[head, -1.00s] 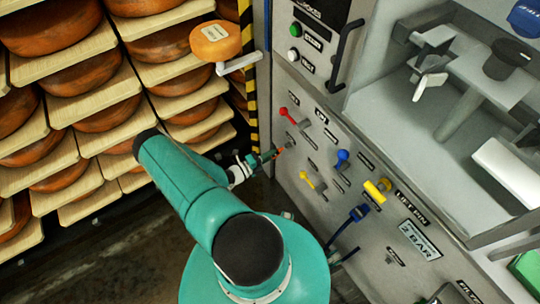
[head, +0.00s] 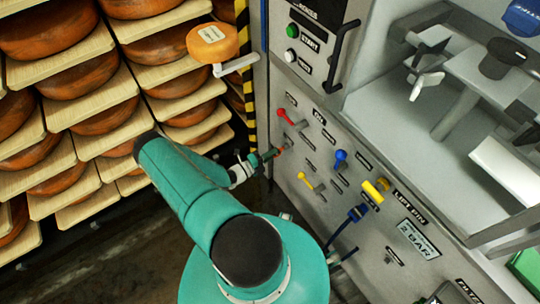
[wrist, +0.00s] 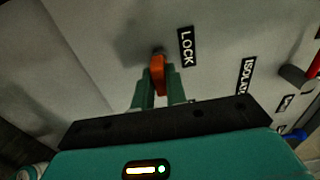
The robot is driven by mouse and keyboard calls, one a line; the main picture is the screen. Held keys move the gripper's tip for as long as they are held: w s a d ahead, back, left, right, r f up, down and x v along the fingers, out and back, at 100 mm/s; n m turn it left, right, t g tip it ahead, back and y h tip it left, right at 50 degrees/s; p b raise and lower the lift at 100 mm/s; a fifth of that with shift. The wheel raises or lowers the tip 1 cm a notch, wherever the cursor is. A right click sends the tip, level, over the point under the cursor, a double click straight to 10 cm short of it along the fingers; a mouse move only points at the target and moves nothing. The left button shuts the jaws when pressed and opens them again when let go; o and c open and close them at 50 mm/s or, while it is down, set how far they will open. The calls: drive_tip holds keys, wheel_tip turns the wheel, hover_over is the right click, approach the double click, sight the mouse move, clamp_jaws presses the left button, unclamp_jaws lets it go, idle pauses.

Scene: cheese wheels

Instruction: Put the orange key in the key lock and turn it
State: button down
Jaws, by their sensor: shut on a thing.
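My gripper (wrist: 157,92) is shut on the orange key (wrist: 157,72), with one green finger on each side of it. The key's far end meets a small dark spot on the grey panel, left of the label LOCK (wrist: 186,46). The key hides most of the lock, so I cannot tell how deep it sits. In the head view my gripper (head: 270,155) is at the panel's left side, below the red lever (head: 287,117). Only a small reddish bit of the key shows there at the fingertips.
The grey panel (head: 330,205) also carries a blue lever (head: 341,160), a yellow lever (head: 309,184) and a yellow handle (head: 376,190). Cheese shelves (head: 70,100) stand at the left.

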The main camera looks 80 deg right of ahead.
drive_tip(key=shift+s+d, duration=0.45)
drive_tip(key=shift+d, duration=0.05)
drive_tip(key=c, duration=1.3)
unclamp_jaws()
drive_tip(key=shift+c, duration=0.2)
drive_tip(key=v, duration=1.3)
drive_tip(key=shift+w+a, duration=0.2)
drive_tip(key=shift+a, duration=0.1)
drive_tip(key=shift+w+a, duration=0.1)
